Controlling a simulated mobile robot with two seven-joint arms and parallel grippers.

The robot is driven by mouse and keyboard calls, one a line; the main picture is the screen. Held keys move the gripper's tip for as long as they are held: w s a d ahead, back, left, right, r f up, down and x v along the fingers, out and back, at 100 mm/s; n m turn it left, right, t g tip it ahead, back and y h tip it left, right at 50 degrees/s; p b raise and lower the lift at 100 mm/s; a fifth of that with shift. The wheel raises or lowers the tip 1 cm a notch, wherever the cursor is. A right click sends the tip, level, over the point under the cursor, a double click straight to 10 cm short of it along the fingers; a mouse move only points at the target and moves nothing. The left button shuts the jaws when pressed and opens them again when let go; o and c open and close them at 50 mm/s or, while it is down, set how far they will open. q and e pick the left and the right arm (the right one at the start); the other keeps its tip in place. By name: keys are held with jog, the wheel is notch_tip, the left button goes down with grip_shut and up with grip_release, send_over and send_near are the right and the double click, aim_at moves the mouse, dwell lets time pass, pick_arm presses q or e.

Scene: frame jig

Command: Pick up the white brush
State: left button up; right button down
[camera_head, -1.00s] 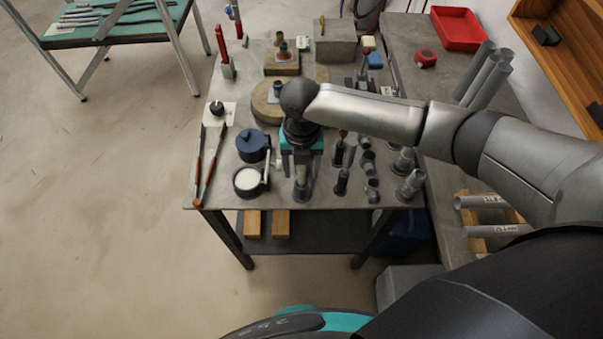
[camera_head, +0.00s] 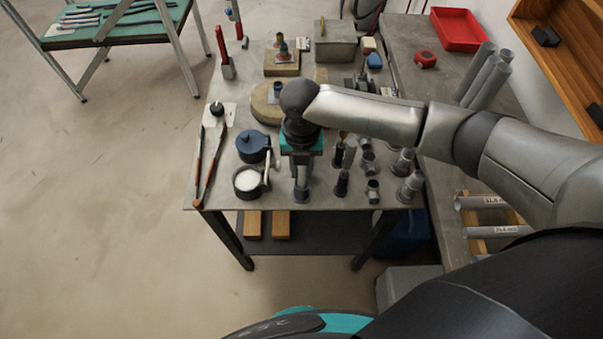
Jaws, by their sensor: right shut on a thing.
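My right gripper (camera_head: 302,194) points down over the front middle of the table (camera_head: 225,200), its wrist and arm covering what lies behind. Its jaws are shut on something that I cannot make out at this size. A thin whitish stick (camera_head: 268,168), possibly the white brush, stands between the gripper and an open dark pot with white contents (camera_head: 248,180). I cannot tell whether the stick touches the gripper. My left gripper is not in view.
A blue lidded pot (camera_head: 252,146) stands behind the open pot, and a long orange-handled tool (camera_head: 208,172) lies left of it. Several grey pipe fittings (camera_head: 410,187) stand close on the right. A grey box (camera_head: 335,42) is at the back.

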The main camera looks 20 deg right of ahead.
notch_tip(320, 180, up, 20)
jog(key=p, duration=0.1)
dwell(0.5)
dwell(2.2)
